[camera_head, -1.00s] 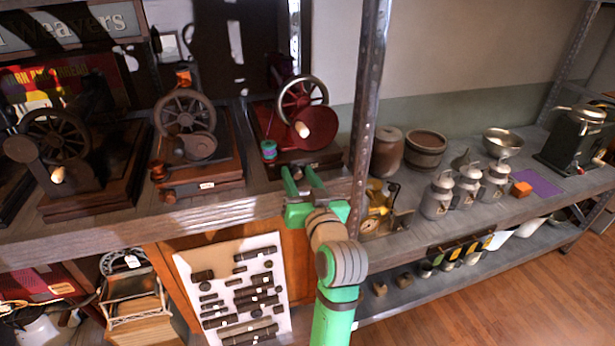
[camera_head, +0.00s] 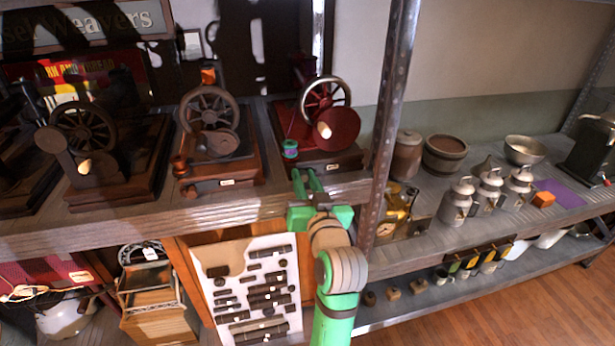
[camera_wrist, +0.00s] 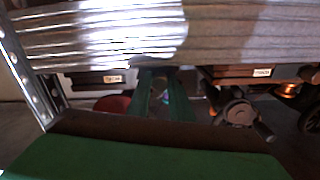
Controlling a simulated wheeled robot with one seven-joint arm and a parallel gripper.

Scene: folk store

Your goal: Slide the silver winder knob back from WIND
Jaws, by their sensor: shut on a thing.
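The machine with a silver-rimmed wheel and red disc (camera_head: 333,124) stands on the wooden shelf left of the metal post. My gripper (camera_head: 307,174) is at the shelf's front edge, just below the left front of this machine's dark base. In the wrist view my gripper's two green fingers (camera_wrist: 161,74) reach in close together near a small grey piece (camera_wrist: 148,65) at the base edge. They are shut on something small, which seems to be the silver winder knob. The fingers mostly hide it, and no WIND lettering is readable.
Two more wheeled machines (camera_head: 209,110) (camera_head: 82,130) stand to the left. A spool of coloured thread (camera_head: 290,148) sits just behind my fingers. The metal post (camera_head: 392,110) rises close to the right. A board of dark parts (camera_head: 250,285) hangs below the shelf.

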